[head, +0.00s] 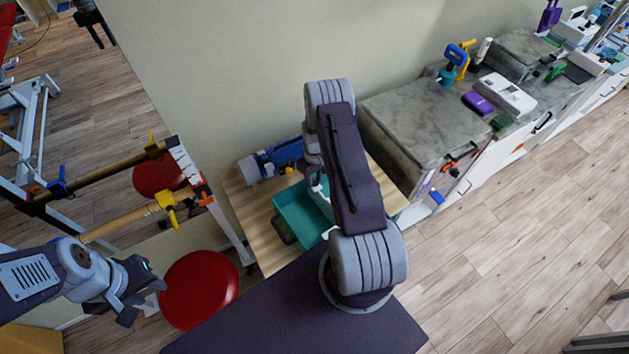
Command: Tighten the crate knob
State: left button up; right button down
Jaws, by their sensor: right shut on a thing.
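A teal crate (290,213) with a dark handle on its near left side sits on a light wooden table (236,199). My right arm reaches over the crate and covers its right part. My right gripper (321,188) is mostly hidden behind that arm, at the far inner part of the crate. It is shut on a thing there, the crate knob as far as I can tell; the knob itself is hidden. My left gripper (143,302) is open and empty, at the lower left, well away from the crate and beside a red round seat.
A red round stool (199,289) stands at the lower left, near a rack with wooden bars (113,180). A blue and grey item (268,161) lies behind the crate. A grey stone-topped counter (410,113) with several small items stands at the right.

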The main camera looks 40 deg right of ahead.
jog(key=m+b, duration=0.3)
jog(key=m, duration=0.3)
jog(key=shift+s+a+f, duration=0.1)
jog(key=shift+f, duration=0.05)
jog(key=m+b, duration=0.3)
jog(key=m, duration=0.3)
jog(key=shift+m, duration=0.4)
jog(key=m+b, duration=0.1)
jog(key=m, duration=0.2)
jog(key=shift+m, duration=0.3)
jog(key=m, duration=0.3)
jog(key=shift+m+b, duration=0.3)
jog(key=shift+b, duration=0.05)
jog(key=m, duration=0.3)
jog(key=shift+b, duration=0.3)
jog(key=shift+m, duration=1.8)
jog(key=shift+r+m, duration=0.2)
jog(key=shift+m, duration=0.1)
jog(key=c, duration=1)
grip_release()
jog(key=shift+c, duration=0.2)
